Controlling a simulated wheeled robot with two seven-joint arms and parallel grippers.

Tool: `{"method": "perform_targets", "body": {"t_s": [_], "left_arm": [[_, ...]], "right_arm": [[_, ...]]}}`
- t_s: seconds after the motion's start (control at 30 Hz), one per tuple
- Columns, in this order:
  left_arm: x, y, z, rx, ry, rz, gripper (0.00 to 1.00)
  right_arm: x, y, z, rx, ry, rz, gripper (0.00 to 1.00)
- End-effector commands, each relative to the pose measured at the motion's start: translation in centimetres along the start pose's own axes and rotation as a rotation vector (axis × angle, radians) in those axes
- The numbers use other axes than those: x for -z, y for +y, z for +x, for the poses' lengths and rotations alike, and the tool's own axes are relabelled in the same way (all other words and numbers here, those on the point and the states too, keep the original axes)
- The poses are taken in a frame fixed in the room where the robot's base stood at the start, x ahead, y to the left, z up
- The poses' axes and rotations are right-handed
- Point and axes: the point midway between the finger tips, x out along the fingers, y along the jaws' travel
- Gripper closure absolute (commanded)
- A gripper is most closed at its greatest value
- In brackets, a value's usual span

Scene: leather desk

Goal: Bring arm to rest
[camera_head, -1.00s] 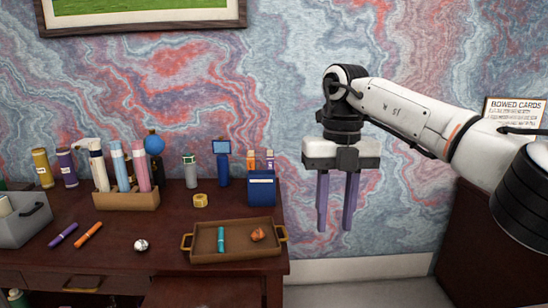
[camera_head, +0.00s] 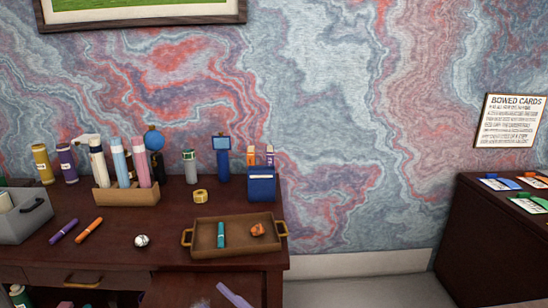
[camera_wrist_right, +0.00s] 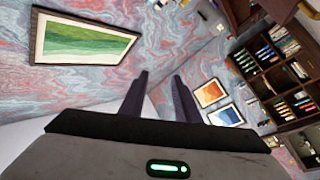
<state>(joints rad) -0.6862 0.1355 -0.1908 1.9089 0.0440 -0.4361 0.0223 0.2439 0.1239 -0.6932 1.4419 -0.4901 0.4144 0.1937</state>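My right gripper (camera_wrist_right: 160,88) shows in the right wrist view. Its two dark purple fingers stand apart with nothing between them, so it is open and empty. They point up toward the walls, with a framed green picture (camera_wrist_right: 82,40) to the left. In the head view, one lavender finger (camera_head: 234,296) pokes in at the bottom edge, in front of the desk. It looks like part of my right gripper, but the rest is cut off. The right arm no longer crosses the head view. My left gripper is not in view.
The dark desk (camera_head: 120,255) carries a tray (camera_head: 205,255) with a teal marker and an orange item, a bottle rack (camera_head: 125,195), pens and a blue box (camera_head: 261,183). A card cabinet (camera_head: 490,230) stands at right. The space between desk and cabinet is clear.

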Motion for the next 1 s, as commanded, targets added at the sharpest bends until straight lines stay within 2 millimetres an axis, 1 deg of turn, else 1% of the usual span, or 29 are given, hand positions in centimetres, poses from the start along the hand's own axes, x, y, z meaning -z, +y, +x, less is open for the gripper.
{"method": "perform_targets", "body": {"t_s": [0.03, 0.07, 0.1, 0.17, 0.2, 0.27, 0.3, 0.37, 0.4, 0.47, 0.5, 0.6, 0.7, 0.77, 0.87, 1.0], "left_arm": [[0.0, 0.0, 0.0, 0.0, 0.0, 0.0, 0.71], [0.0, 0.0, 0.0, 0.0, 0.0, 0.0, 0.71], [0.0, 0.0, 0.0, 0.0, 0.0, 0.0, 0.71], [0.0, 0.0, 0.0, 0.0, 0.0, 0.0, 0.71], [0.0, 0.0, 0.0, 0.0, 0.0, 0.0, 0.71], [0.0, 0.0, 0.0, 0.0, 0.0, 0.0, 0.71], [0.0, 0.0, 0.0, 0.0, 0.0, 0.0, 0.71], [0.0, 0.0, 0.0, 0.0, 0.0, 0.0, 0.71], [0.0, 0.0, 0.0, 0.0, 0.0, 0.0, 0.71], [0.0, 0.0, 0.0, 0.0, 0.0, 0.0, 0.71], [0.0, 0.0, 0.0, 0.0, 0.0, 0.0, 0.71], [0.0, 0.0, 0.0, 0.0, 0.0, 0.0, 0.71], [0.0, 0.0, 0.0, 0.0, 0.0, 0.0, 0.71], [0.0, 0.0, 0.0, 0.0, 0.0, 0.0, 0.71], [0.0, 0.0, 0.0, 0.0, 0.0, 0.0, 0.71], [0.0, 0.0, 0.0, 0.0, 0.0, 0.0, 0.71]], "right_arm": [[-2.4, 0.0, -2.7, -0.072, -0.103, 0.082, 0.71], [-3.8, 0.1, -4.3, -0.112, -0.165, 0.127, 0.71], [-5.6, 0.0, -6.6, -0.163, -0.251, 0.187, 0.71], [-8.2, -0.4, -10.5, -0.228, -0.379, 0.27, 0.71], [-9.7, -0.9, -13.1, -0.264, -0.46, 0.323, 0.71], [-11.6, -2.0, -17.2, -0.308, -0.579, 0.397, 0.71], [-12.6, -2.9, -19.9, -0.334, -0.656, 0.445, 0.71], [-13.8, -4.3, -24.1, -0.365, -0.769, 0.513, 0.71], [-14.3, -5.3, -26.8, -0.382, -0.838, 0.555, 0.71], [-14.7, -6.9, -30.5, -0.4, -0.935, 0.613, 0.71], [-14.8, -7.8, -32.7, -0.409, -0.991, 0.646, 0.71], [-14.5, -9.8, -37.1, -0.421, -1.103, 0.714, 0.71], [-14.1, -11.1, -39.7, -0.425, -1.171, 0.754, 0.71], [-14.0, -11.4, -40.6, -0.426, -1.193, 0.767, 0.71], [-13.9, -11.7, -41.1, -0.427, -1.206, 0.776, 0.71], [-13.9, -11.7, -41.0, -0.426, -1.206, 0.775, 0.71]]}}
